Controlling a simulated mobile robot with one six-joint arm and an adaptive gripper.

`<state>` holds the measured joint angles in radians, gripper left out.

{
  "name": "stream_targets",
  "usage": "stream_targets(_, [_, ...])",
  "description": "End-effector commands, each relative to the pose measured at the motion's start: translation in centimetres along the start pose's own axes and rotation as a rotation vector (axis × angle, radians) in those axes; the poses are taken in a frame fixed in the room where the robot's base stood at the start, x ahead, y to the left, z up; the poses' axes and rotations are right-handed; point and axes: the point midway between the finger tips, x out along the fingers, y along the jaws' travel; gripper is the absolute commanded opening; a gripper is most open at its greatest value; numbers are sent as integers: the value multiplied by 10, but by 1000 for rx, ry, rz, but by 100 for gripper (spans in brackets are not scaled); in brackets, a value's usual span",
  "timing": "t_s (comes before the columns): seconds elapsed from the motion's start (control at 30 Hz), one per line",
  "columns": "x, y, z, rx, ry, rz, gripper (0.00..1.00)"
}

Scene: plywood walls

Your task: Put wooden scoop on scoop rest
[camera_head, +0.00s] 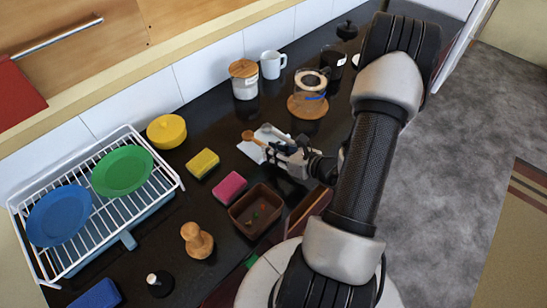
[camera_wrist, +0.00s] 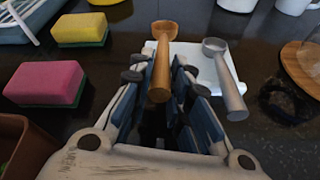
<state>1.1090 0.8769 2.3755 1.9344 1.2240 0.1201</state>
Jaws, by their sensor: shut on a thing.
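The wooden scoop (camera_wrist: 164,52) is brown, its bowl pointing away from me and its handle running back between my fingers. My gripper (camera_wrist: 158,78) is shut on its handle. In the head view the scoop's bowl (camera_head: 249,135) shows just beyond my gripper (camera_head: 271,151). The white scoop rest (camera_wrist: 196,64) lies under and behind the scoop; in the head view the rest (camera_head: 251,152) is partly hidden by my gripper. I cannot tell whether the wooden scoop touches it. A grey metal scoop (camera_wrist: 226,80) lies at the right part of the rest, beside my right finger.
Left of my gripper are a yellow sponge (camera_head: 202,164), a pink sponge (camera_head: 230,187) and a brown box (camera_head: 237,222). A glass carafe (camera_head: 309,85) on a wooden board, a jar (camera_head: 244,79) and a white mug (camera_head: 271,65) stand behind. A dish rack (camera_head: 166,188) stands far left.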

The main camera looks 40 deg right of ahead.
Motion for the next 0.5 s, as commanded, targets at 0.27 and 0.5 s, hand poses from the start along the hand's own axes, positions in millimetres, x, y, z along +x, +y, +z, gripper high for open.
stream_targets(0.27, [7, -4, -17, -1, -2, 0, 0])
stream_targets(0.5, [8, -5, -20, -1, -1, 0, 0])
